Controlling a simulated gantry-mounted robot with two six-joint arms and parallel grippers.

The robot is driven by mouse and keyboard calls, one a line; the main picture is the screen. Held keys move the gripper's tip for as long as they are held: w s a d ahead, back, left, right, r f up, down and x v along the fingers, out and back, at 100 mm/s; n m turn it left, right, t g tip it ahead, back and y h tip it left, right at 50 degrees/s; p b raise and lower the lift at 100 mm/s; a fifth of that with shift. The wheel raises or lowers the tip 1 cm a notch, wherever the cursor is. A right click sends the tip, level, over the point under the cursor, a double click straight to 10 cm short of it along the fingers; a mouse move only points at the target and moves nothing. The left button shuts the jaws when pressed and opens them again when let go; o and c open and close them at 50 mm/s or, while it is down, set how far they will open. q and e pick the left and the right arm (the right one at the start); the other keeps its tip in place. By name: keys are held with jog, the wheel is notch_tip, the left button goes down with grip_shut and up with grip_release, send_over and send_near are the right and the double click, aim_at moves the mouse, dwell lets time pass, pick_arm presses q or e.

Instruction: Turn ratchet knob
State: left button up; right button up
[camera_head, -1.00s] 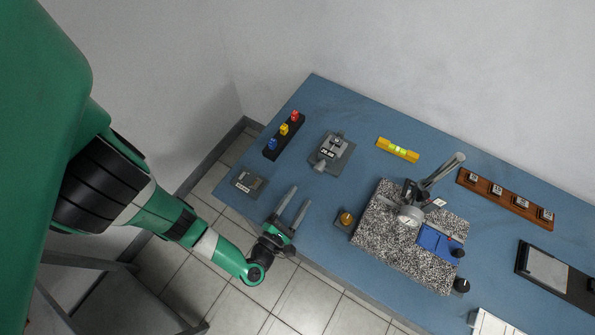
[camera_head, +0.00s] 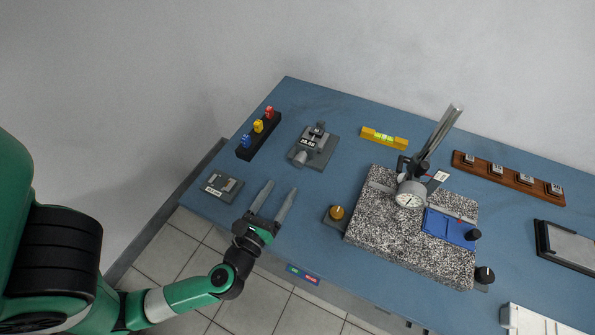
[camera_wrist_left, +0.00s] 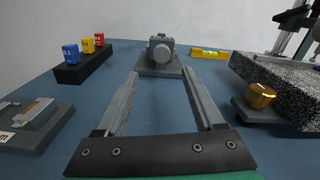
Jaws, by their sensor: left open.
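A grey micrometer-like device (camera_head: 318,142) with a small display stands on a dark base toward the back left of the blue table. Its round grey knob (camera_head: 299,158) faces the front; in the left wrist view the knob (camera_wrist_left: 160,48) is seen end-on, beyond the fingertips and roughly centred between them. My left gripper (camera_head: 280,187) is open and empty over the front left of the table, with its fingers pointing toward that device and apart from it. In the left wrist view its two fingers (camera_wrist_left: 160,74) are spread wide. My right gripper is not in view.
A brass knob on a base (camera_head: 337,212) stands right of my left gripper, beside the speckled granite block (camera_head: 400,245) with its dial gauge. A small grey plate device (camera_head: 221,186) lies to the left. A black rack (camera_head: 246,152) holds coloured blocks. Bare table lies between fingers and device.

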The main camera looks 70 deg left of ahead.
aim_at(298, 164)
pick_arm(q)
jog(key=x, duration=1.1)
jog(key=shift+w+p, duration=0.3)
jog(key=shift+p, duration=0.05)
jog(key=shift+c, duration=0.2)
grip_shut()
